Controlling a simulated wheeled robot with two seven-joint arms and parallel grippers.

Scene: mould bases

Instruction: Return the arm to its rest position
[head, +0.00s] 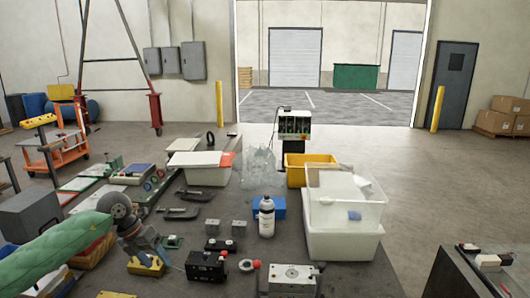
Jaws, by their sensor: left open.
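My left arm comes in from the left in a green sleeve. My left gripper (158,256) hangs at the front left of the table, just above or beside a yellow block (142,267); I cannot tell if they touch. It looks open, and I see nothing held in it. A black mould base (206,267) lies to its right on the grey table (345,278). A silver mould base (290,278) lies further right at the front edge. My right gripper is not in view.
A white bottle (266,217) stands mid-table beside a blue box (279,207). White bins (343,243) are stacked on the right, with a yellow bin (296,175) behind. Clamps (182,213) and small metal blocks (238,228) lie right of my arm.

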